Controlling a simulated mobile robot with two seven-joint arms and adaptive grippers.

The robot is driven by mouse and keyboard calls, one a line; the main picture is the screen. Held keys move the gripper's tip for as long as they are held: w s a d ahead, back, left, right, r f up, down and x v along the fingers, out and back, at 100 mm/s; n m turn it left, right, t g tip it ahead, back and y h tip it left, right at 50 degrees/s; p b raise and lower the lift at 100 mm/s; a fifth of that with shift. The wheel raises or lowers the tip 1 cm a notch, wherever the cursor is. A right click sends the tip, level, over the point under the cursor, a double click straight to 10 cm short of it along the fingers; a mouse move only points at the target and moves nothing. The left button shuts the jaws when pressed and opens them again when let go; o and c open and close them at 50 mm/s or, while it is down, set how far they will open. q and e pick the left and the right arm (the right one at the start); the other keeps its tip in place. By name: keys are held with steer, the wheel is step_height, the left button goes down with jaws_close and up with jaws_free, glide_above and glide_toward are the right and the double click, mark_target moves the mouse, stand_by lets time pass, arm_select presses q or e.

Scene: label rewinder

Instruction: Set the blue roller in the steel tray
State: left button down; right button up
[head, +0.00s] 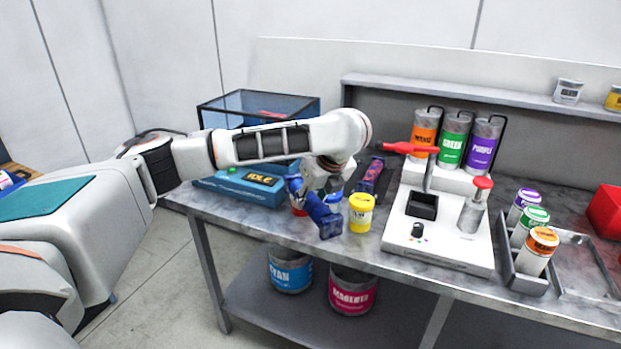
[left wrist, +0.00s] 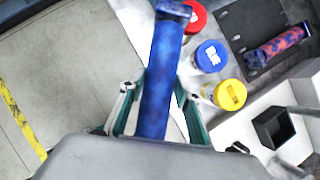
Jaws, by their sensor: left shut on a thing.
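The blue roller (head: 319,212) is in my left gripper (head: 308,192), tilted, over the front edge of the bench beside the yellow-lidded jar. In the left wrist view the blue roller (left wrist: 162,75) runs between the two fingers of my left gripper (left wrist: 157,98), which are shut on it. Its near end is hidden by the gripper body. The steel tray (head: 578,262) lies at the far right of the bench, well away from the gripper, and the bare part in view looks empty. My right gripper is not in view.
A yellow jar (head: 361,213) stands right next to the roller; red (left wrist: 195,17) and blue (left wrist: 211,55) lids are near it. A patterned roller (head: 371,174) lies behind. The white machine (head: 437,240) and a rack of jars (head: 525,280) stand between gripper and tray.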

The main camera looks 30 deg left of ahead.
arm_select(q)
steer(key=s+d+f+n+g+h, duration=0.2)
steer(key=s+d+f+n+g, duration=0.2)
steer(key=s+f+n, duration=0.5)
steer(key=s+d+f+n+g+h, duration=0.3)
steer(key=s+f+n, duration=0.6)
steer(key=n, duration=0.6)
steer(key=shift+s+d+n+g, duration=0.4)
steer(key=shift+s+d+g, duration=0.5)
steer(key=shift+d+g, duration=0.25)
